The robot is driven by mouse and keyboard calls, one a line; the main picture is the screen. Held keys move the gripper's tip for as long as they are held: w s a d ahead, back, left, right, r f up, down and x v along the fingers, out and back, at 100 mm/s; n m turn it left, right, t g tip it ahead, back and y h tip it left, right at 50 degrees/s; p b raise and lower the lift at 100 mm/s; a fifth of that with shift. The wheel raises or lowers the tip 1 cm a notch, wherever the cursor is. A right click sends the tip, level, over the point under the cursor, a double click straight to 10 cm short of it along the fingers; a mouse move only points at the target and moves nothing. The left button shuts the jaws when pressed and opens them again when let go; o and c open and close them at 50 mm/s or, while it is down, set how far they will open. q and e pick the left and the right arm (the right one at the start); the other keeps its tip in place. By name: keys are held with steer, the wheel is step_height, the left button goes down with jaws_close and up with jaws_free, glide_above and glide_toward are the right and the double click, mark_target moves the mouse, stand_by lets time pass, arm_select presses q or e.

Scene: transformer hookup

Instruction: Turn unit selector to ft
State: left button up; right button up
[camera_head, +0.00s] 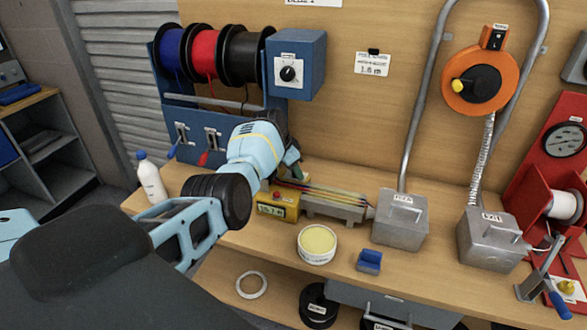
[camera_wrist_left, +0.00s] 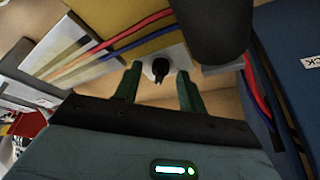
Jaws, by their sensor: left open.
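A black selector knob (camera_wrist_left: 160,68) on a white plate shows in the left wrist view, set against a yellow surface. It lies between the two green fingers of my left gripper (camera_wrist_left: 156,85), which are open with a gap on both sides of it. I cannot read any unit marks around the knob. In the head view, my left gripper (camera_head: 291,172) reaches down behind the yellow box (camera_head: 278,207), which has a red button and a small display. My right gripper is not in view.
A blue box (camera_head: 300,65) with a black dial hangs on the wall, beside blue, red and black wire spools (camera_head: 204,52). Coloured wires run over a grey tray (camera_head: 335,208) right of the yellow box. A round tub (camera_head: 317,259) and a metal box (camera_head: 400,232) stand nearby.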

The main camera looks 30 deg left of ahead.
mark_target(291, 179)
arm_select(q)
steer(key=shift+r, duration=0.15)
steer(key=v, duration=0.3)
steer(key=shift+s+a+r, duration=0.1)
steer(key=shift+r, duration=0.1)
steer(key=shift+v, duration=2.05)
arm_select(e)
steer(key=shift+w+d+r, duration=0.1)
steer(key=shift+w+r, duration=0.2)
